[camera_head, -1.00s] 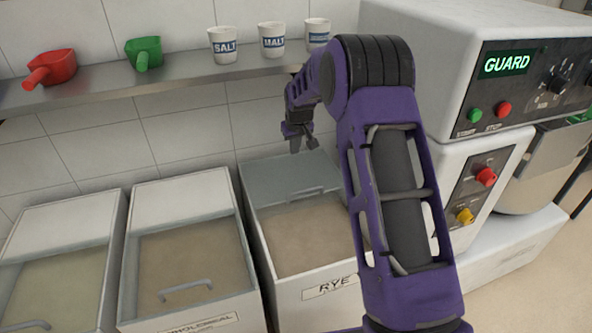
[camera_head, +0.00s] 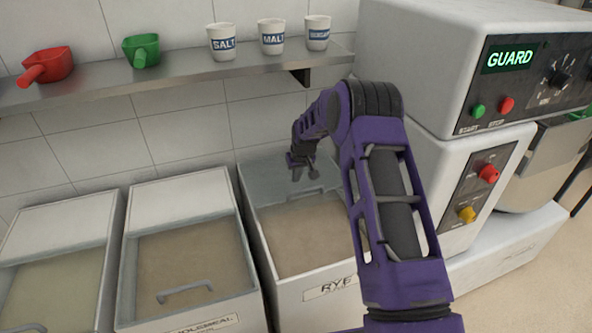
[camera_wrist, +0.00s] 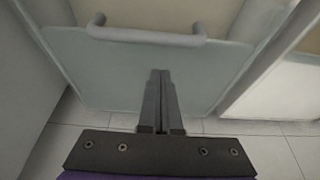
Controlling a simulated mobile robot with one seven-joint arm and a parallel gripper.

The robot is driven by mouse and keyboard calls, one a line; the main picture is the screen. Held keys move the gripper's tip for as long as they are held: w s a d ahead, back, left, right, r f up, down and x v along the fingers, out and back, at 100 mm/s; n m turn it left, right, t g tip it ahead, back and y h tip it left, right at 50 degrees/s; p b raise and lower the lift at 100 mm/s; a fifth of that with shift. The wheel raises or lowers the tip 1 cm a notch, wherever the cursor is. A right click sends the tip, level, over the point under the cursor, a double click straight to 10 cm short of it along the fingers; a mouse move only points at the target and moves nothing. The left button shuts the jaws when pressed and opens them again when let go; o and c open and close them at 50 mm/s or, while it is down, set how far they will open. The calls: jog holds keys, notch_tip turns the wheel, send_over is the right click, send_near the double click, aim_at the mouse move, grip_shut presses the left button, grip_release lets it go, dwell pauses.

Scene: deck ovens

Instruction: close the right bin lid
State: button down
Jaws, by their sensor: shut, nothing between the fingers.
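The right bin (camera_head: 318,288) is white, labelled RYE, and holds pale flour. Its clear greyish lid (camera_head: 264,184) is at the back of the bin and leaves the front part uncovered. The lid's bar handle (camera_head: 303,193) runs along its front edge; it also shows at the top of the wrist view (camera_wrist: 147,37). My gripper (camera_head: 304,174) is shut and empty, above the lid and just behind the handle. In the wrist view its closed fingertips (camera_wrist: 161,73) point toward the handle with a gap between them in the picture. Whether they touch the lid I cannot tell.
Two bins with lids stand to the left, the nearer labelled WHOLEMEAL (camera_head: 205,325). A shelf (camera_head: 180,77) above holds scoops and labelled cups. A white machine (camera_head: 440,60) stands close on the right. Tiled wall is behind the bins.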

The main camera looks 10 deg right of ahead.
jog(key=shift+s+d+f, duration=0.1)
jog(key=shift+s+f, duration=0.05)
jog(key=shift+s, duration=0.45)
jog(key=shift+s+d+f, duration=0.1)
jog(key=shift+s, duration=0.5)
